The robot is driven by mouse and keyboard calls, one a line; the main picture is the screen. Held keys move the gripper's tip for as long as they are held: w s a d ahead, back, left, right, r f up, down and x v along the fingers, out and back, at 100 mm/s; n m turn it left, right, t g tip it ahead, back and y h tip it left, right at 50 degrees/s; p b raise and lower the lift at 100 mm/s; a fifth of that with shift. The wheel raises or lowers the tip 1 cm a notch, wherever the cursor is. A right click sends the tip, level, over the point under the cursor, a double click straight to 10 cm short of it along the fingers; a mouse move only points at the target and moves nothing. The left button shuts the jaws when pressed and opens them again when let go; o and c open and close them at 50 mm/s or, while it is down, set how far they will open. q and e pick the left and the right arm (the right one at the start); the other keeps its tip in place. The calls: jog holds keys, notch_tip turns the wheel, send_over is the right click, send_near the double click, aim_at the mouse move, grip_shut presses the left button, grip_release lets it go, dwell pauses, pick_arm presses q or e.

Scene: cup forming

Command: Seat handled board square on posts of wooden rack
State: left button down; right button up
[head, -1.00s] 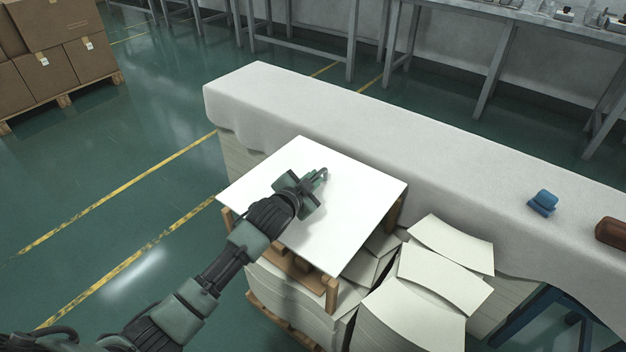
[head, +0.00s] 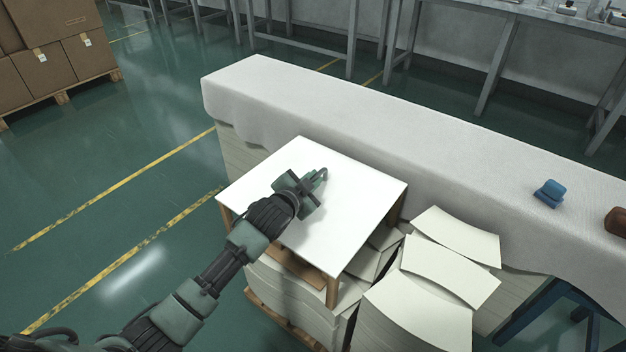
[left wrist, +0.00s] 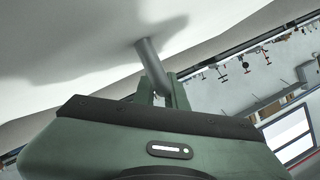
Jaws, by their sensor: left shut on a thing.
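The white board (head: 345,210) lies about level over the wooden rack (head: 332,290) in the head view. A post shows right under the board's near corner, and another shows under its left corner. The board seems to rest on the posts, though the far post tops are hidden under it. My left gripper (head: 314,184) is above the board's middle, shut on its grey handle (left wrist: 152,65). My right gripper is not in view.
The rack stands on a paper stack (head: 290,300) on a pallet. Loose curved sheets (head: 450,265) lie on a stack to the right. A cloth-covered bench (head: 390,150) runs close behind, with a blue object (head: 549,193) and a brown one (head: 617,222). Open floor lies left.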

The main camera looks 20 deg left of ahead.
pick_arm(q)
jog(key=shift+f, duration=0.5)
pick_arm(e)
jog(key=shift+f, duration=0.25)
pick_arm(q)
jog(key=c, duration=1.4)
grip_release()
jog(key=shift+o, duration=0.2)
jog(key=shift+f, duration=0.15)
jog(key=p+v, duration=0.1)
jog(key=v, duration=0.4)
jog(key=shift+s+r, duration=0.25)
jog(key=shift+s, duration=0.05)
jog(key=shift+p+v, duration=0.4)
jog(key=shift+v, duration=0.7)
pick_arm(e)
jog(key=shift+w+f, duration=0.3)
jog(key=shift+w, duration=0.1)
